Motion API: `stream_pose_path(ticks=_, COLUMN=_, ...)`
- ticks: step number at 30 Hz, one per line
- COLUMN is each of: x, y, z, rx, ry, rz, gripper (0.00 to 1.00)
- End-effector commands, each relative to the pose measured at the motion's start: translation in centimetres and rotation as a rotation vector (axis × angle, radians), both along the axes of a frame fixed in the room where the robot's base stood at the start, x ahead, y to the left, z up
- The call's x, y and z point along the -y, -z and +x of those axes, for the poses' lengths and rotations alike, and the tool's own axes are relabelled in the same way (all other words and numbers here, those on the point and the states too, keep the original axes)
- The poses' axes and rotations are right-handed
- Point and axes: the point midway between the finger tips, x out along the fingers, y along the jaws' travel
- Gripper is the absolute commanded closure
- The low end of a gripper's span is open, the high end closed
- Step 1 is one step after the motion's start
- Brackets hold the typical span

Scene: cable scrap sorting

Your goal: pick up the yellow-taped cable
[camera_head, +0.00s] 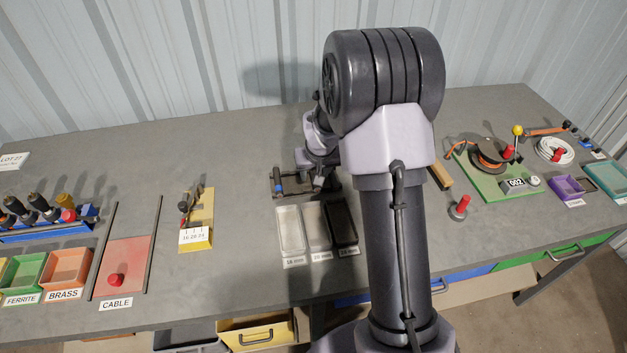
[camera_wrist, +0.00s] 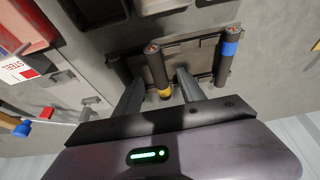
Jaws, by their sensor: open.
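The yellow-taped cable (camera_wrist: 157,66) is a short dark piece with a copper-coloured end and a yellow band near its lower end. In the wrist view it lies across a dark rack, between a plain-looking dark piece (camera_wrist: 121,71) and a blue-taped one (camera_wrist: 229,52). My gripper (camera_wrist: 159,80) is open, with one finger on each side of the yellow-taped cable. I cannot tell whether the fingers touch it. In the head view my gripper (camera_head: 319,181) is over the rack's right part, and the yellow band is hidden there; the blue-taped piece (camera_head: 278,188) shows at the left.
The rack (camera_head: 292,175) stands behind three shallow trays (camera_head: 291,231) on the grey bench. A red cable mat (camera_head: 126,258) and a yellow stand (camera_head: 197,236) are farther left. A green board (camera_head: 487,180) with a wire spool is at the right.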

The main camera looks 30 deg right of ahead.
Motion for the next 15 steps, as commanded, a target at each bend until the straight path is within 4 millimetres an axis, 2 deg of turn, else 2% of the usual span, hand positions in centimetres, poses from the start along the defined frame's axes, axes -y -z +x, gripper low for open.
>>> stream_pose_path(ticks=1, x=0.09, y=1.15, z=0.21, rx=-0.002, ry=0.000, rz=0.001, gripper=0.53)
stream_pose_path(ticks=2, x=0.13, y=1.31, z=0.34, rx=-0.001, ry=0.001, rz=0.001, gripper=0.53)
stream_pose_path(ticks=7, x=0.14, y=1.08, z=0.40, rx=0.000, ry=0.001, rz=0.000, gripper=0.53)
stream_pose_path(ticks=8, x=0.14, y=1.08, z=0.40, rx=0.000, ry=0.001, rz=0.000, gripper=0.57)
stream_pose_path(ticks=12, x=0.13, y=1.07, z=0.38, rx=0.000, ry=0.001, rz=0.000, gripper=0.84)
stream_pose_path(ticks=15, x=0.13, y=1.07, z=0.37, rx=0.000, ry=0.001, rz=0.000, gripper=1.00)
